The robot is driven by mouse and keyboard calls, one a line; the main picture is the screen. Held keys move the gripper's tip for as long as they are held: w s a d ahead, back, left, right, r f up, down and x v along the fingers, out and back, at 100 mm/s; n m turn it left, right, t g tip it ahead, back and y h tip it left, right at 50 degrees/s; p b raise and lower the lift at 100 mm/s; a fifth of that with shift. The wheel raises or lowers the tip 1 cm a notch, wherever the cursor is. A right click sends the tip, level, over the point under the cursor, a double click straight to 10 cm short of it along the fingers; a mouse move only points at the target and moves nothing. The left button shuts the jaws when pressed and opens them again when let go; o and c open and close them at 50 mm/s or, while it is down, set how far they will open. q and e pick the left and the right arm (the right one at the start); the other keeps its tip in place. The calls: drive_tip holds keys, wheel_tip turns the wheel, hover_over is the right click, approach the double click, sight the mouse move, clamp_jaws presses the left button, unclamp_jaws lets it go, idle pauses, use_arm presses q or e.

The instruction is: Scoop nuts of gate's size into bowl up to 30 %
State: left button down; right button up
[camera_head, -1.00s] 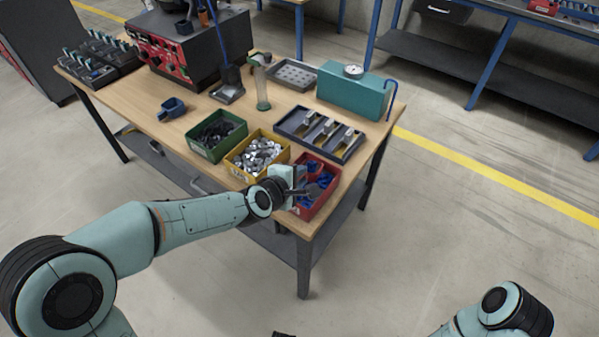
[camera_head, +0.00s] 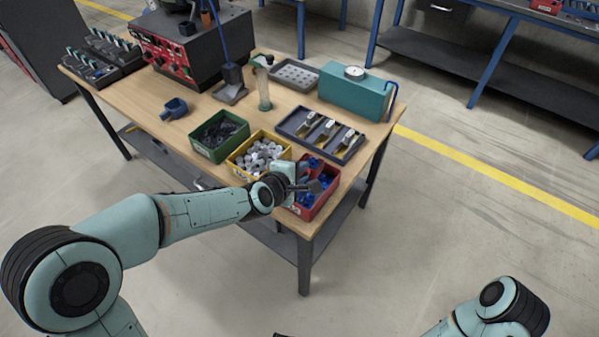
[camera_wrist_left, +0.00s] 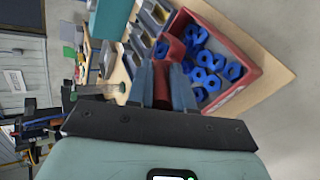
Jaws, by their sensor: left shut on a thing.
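My left gripper (camera_head: 304,187) is over the front of the red bin (camera_head: 318,209). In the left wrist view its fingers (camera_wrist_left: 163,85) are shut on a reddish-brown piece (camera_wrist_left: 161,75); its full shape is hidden. Blue nuts (camera_wrist_left: 208,68) lie in the red bin, close beyond the fingers. The yellow bin (camera_head: 234,171) holds silver nuts (camera_head: 262,153), and the green bin (camera_head: 205,151) holds dark nuts (camera_head: 222,131). The feeder machine (camera_head: 185,55) with a red front panel stands at the back left; its bowl is not clearly visible. My right gripper is not in view.
A dark tray (camera_head: 297,131) with three metal pieces lies behind the bins. A teal box (camera_head: 350,97) with a dial, a clear cylinder (camera_head: 264,92), a grey tray (camera_head: 291,77) and a blue cup (camera_head: 174,108) stand on the wooden table (camera_head: 160,128). The front-left tabletop is clear.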

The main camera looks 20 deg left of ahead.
use_arm(q)
drive_tip(key=shift+r+b, duration=0.4)
drive_tip(key=shift+b, duration=0.3)
drive_tip(key=shift+s+a+r+t+b, duration=0.1)
drive_tip(key=shift+s+r+t+b, duration=0.25)
drive_tip(key=shift+r+t+b, duration=0.4)
drive_tip(key=shift+s+r+b, duration=0.2)
drive_tip(key=shift+r+b, duration=0.25)
drive_tip(key=shift+r, duration=0.75)
